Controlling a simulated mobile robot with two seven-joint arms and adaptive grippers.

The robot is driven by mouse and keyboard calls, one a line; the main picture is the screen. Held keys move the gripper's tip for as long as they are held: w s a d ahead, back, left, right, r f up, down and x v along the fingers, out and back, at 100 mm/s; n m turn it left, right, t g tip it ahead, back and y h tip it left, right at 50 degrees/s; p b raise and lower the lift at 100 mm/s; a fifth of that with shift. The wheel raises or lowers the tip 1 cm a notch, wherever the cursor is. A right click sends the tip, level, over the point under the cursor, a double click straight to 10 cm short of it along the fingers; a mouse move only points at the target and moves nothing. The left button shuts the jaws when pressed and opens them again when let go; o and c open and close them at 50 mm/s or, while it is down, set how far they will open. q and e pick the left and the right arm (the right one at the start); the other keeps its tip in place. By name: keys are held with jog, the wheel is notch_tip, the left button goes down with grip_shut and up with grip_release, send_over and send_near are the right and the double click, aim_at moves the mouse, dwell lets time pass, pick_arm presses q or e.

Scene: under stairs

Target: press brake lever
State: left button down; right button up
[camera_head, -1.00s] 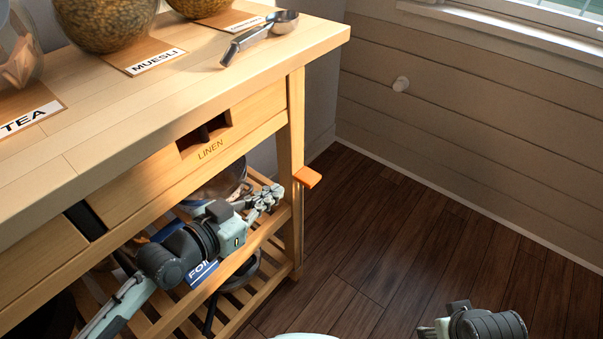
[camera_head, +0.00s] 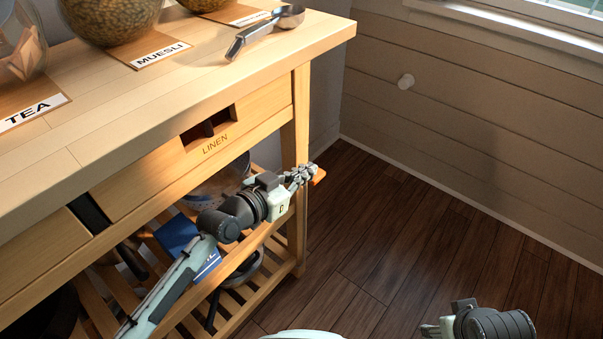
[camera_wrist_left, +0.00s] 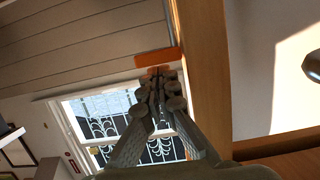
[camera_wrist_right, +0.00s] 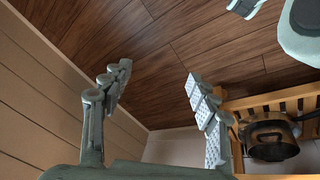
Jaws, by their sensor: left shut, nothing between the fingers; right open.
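The brake lever is an orange paddle (camera_head: 318,177) on the trolley's right front leg, mostly hidden behind my left gripper in the head view. It shows as an orange bar (camera_wrist_left: 158,58) just beyond the fingertips in the left wrist view. My left gripper (camera_head: 306,172) is shut and empty, with its fingertips at or very near the lever; I cannot tell whether they touch. My right gripper (camera_wrist_right: 158,80) is open and empty, over the dark floor. Only part of it (camera_head: 430,328) shows at the bottom right of the head view.
The wooden trolley (camera_head: 250,75) carries glass jars and a metal scoop (camera_head: 265,32) on top. A blue book or box (camera_head: 185,245) and pans lie on its slatted lower shelf. The wooden floor at right is clear.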

jog(key=shift+f, duration=0.1)
pick_arm(q)
notch_tip(320, 180, down, 2)
jog(key=shift+f+b, duration=0.2)
jog(key=shift+b, duration=0.4)
pick_arm(e)
jog(key=v, duration=0.3)
jog(key=shift+d, duration=0.3)
pick_arm(q)
jog(key=shift+s, duration=0.1)
